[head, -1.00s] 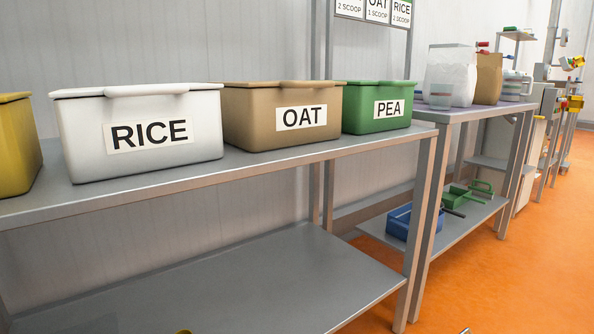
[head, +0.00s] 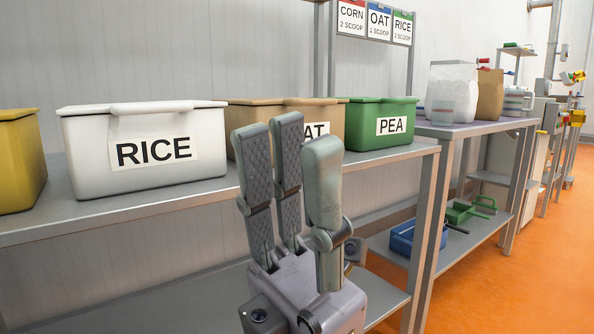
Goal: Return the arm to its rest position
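Two stand side by side on the left and one stands apart on the right, with a gap between. It is open and holds nothing. It covers part of the brown OAT bin (head: 265,104).
A white RICE bin (head: 140,150), a green PEA bin (head: 378,124) and a yellow bin (head: 18,160) stand on the upper shelf (head: 110,216). A second table (head: 462,130) holds bags at right. Orange floor (head: 535,260) is clear.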

